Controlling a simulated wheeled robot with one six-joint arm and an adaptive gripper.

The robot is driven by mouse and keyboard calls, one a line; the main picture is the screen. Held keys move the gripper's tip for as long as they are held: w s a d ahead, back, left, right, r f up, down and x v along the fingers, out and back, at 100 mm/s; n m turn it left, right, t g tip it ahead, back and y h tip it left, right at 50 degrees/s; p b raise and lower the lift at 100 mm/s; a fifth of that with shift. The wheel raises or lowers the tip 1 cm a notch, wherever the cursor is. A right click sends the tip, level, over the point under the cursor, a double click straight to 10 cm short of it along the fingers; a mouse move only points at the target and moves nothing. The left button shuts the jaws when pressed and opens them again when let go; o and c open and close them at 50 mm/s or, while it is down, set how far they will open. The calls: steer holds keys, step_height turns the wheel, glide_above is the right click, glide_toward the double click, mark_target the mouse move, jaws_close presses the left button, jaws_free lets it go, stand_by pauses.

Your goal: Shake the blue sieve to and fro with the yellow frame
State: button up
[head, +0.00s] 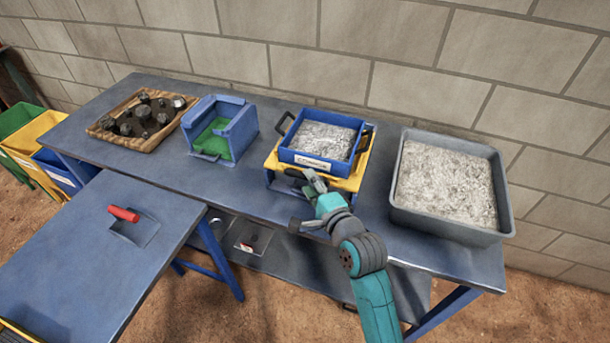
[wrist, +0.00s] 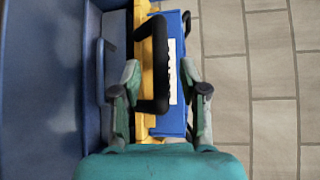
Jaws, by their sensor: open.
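The blue sieve (head: 288,155) holds grey-white grit and has a white label on its front and black handles at its sides. It sits on the yellow frame (head: 349,183) on the back table. In the wrist view the frame (wrist: 146,20) shows as a yellow strip beside the blue sieve (wrist: 170,125). A black handle (wrist: 153,65) stands out in front of them. My gripper (head: 308,181) is at the front of the frame. In the wrist view its open fingers (wrist: 160,72) lie on either side of the handle; contact cannot be told.
A grey tub (head: 403,205) of grit stands right of the frame. A blue box with green inside (head: 246,130) and a wooden tray (head: 100,127) of dark rocks stand left. A red-handled tool (head: 123,214) lies on the front table. A block wall (head: 400,45) rises behind.

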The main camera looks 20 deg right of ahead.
steer(key=shift+x, duration=1.85)
jaws_close()
